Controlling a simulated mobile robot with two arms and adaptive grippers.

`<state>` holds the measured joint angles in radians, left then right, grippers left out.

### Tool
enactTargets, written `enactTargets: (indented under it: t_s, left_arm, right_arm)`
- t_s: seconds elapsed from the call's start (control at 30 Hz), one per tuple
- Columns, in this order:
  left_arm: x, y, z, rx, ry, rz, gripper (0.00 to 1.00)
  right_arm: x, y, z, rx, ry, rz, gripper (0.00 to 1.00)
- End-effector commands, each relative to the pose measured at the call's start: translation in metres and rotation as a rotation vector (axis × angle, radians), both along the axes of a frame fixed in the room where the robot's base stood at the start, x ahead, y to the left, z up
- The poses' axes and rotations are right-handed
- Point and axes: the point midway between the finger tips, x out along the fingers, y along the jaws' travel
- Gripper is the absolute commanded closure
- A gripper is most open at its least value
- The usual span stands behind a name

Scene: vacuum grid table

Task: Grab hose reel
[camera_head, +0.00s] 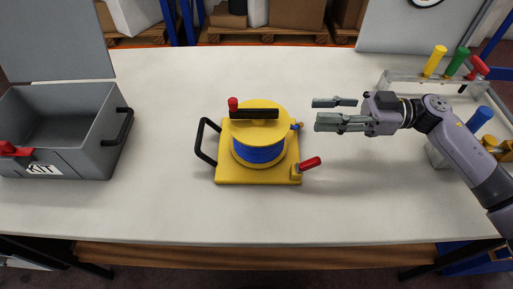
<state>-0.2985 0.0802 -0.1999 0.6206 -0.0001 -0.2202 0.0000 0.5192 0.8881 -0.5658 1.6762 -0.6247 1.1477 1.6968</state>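The hose reel (258,140) stands in the middle of the white table. It has a yellow base and yellow drum with blue hose wound on it. A black carry handle (203,141) sticks out on its left side. A red-knobbed crank (233,105) is on top, and a red lever (310,164) is at its front right corner. My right gripper (337,112) is to the right of the reel, apart from it. Its fingers point left, spread open with nothing between them. My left gripper is not in view.
A grey open toolbox marked KIT (65,127) stands at the table's left. At the right is a clear rack (450,85) with yellow, green and red-handled tools. The white table (170,80) is bare around the reel.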

Motion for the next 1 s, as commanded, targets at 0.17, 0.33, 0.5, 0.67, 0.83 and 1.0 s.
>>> enactTargets:
  t_s: [0.17,0.33,0.5,0.67,0.83,1.0]
  left_arm:
    - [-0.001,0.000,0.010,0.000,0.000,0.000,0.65]
    - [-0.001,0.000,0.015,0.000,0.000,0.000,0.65]
    - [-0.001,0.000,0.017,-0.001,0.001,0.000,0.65]
    - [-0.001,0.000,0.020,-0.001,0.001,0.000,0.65]
    - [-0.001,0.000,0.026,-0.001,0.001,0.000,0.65]
    - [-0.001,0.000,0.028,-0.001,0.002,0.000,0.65]
  right_arm:
    - [-0.001,0.042,0.004,0.004,0.000,0.005,0.67]
    - [-0.001,0.075,0.003,0.003,0.000,0.004,0.67]
    - [-0.001,0.092,0.001,0.001,0.000,0.001,0.67]
    - [0.000,0.103,0.002,0.002,0.000,0.003,0.67]
    - [0.004,0.130,0.002,0.003,0.001,0.002,0.67]
    - [0.004,0.145,0.000,0.000,0.001,0.001,0.67]
